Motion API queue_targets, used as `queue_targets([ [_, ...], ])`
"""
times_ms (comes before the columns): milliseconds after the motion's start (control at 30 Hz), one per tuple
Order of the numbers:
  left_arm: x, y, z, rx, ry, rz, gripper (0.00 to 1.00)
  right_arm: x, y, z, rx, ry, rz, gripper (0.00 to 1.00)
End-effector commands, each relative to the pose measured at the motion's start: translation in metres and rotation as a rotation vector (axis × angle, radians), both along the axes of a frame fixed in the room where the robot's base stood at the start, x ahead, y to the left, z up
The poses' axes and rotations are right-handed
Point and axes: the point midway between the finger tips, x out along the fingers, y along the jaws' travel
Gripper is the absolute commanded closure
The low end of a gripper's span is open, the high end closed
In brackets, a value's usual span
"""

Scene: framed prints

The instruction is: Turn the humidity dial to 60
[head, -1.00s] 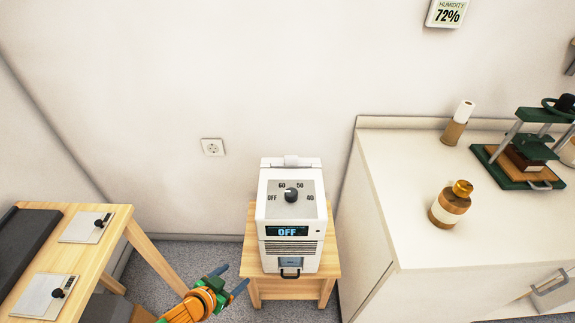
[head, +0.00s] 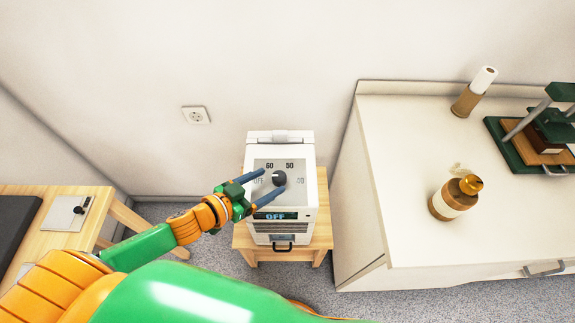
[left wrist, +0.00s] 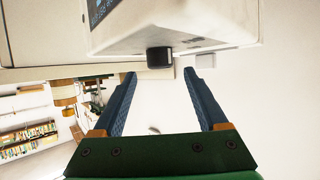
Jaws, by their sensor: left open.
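The humidity dial (head: 279,178) is a black knob on the top panel of a white box-shaped unit (head: 296,225). Its scale reads OFF, 60, 50 and 40, and the blue display (head: 275,216) reads OFF. My left gripper (head: 273,181) is open, with its two blue fingers reaching over the panel toward the dial. In the left wrist view, the dial (left wrist: 159,58) shows between the open fingertips and slightly beyond them. I cannot tell whether a finger touches it. My right gripper is not in view.
The unit stands on a small wooden stool (head: 322,238). A white counter (head: 400,190) to its right bears a brown-and-white jar (head: 454,200) and a green press (head: 520,150). A wooden table (head: 30,225) stands at the left. A wall socket (head: 196,115) is behind.

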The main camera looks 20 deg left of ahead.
Motion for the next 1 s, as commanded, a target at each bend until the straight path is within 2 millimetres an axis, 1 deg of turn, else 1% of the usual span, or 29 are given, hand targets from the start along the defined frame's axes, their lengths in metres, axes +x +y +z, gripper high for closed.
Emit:
queue_targets([
  [100, 0.018, -0.009, -0.007, 0.0, -0.004, -0.001, 0.24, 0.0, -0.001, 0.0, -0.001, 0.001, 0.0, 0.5],
  [300, 0.042, -0.023, -0.02, 0.0, -0.001, 0.0, 0.24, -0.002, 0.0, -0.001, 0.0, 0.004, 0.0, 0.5],
  [433, 0.049, -0.027, -0.024, 0.001, 0.0, 0.0, 0.24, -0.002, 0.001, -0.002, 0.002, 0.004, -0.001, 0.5],
  [667, 0.05, -0.028, -0.025, 0.001, 0.0, 0.0, 0.24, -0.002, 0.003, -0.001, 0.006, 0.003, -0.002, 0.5],
  [700, 0.05, -0.028, -0.025, 0.001, 0.0, 0.0, 0.27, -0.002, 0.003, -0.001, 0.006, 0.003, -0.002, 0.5],
  [767, 0.05, -0.028, -0.025, 0.001, 0.0, 0.0, 0.43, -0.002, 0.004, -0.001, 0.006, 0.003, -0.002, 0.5],
  [800, 0.05, -0.028, -0.025, 0.001, 0.0, 0.0, 0.54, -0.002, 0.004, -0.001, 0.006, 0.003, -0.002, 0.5],
  [867, 0.05, -0.028, -0.025, 0.001, 0.0, 0.0, 0.7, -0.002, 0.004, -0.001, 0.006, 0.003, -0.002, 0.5],
  [900, 0.05, -0.028, -0.025, 0.001, 0.0, 0.0, 0.81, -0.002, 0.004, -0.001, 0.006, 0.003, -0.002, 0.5],
  [967, 0.05, -0.028, -0.025, 0.001, 0.0, 0.0, 0.97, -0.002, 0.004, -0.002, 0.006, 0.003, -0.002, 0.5],
  [1000, 0.05, -0.028, -0.025, 0.001, 0.0, 0.0, 1.0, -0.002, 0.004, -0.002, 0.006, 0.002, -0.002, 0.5],
])
